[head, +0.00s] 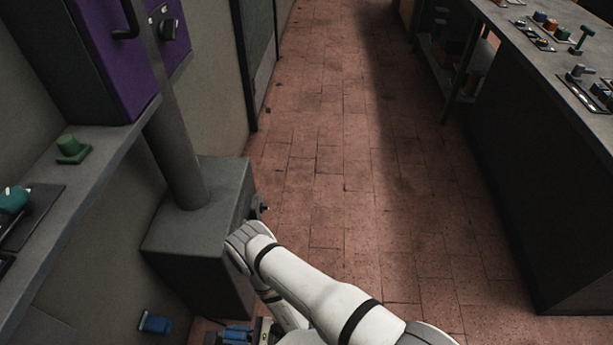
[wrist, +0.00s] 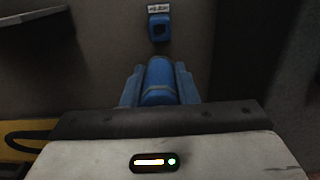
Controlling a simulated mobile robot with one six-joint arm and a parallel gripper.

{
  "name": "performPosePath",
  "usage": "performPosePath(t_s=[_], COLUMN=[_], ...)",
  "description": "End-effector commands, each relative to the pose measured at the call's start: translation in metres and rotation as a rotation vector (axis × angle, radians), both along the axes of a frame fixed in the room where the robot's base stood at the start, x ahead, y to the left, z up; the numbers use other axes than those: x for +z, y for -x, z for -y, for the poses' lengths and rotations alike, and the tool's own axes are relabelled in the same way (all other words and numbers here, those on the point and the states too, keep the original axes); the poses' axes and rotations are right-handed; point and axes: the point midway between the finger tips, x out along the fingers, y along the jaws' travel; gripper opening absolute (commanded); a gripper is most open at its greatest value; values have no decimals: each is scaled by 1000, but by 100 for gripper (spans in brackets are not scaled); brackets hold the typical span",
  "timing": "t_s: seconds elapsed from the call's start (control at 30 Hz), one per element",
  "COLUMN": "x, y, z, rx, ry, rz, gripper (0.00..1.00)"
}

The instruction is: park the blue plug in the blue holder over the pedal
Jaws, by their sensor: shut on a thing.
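A blue plug (wrist: 159,82) sits between the two blue-grey fingers of my gripper (wrist: 159,70) in the wrist view. My gripper is shut on it, and the plug points away from the wrist. The blue holder (wrist: 159,27) is on the wall straight ahead, under a small label, with a dark opening. There is a gap between plug and holder. In the head view the holder (head: 155,322) is low on the left wall, and my gripper (head: 232,336) is right of it at the bottom edge, partly cut off. I cannot clearly make out the pedal.
A grey box with a post (head: 200,235) stands just beyond my arm. A grey shelf (head: 85,185) juts from the left wall above the holder. A yellow piece with a black cable (wrist: 25,140) lies at lower left in the wrist view. The tiled floor (head: 340,150) is clear.

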Motion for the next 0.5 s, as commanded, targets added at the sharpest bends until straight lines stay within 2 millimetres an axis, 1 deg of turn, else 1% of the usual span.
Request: performPosePath(t_s=[0.5], x=[0], y=[-2], z=[-21], rx=[2], ry=[-1], rz=[1], gripper=[0])
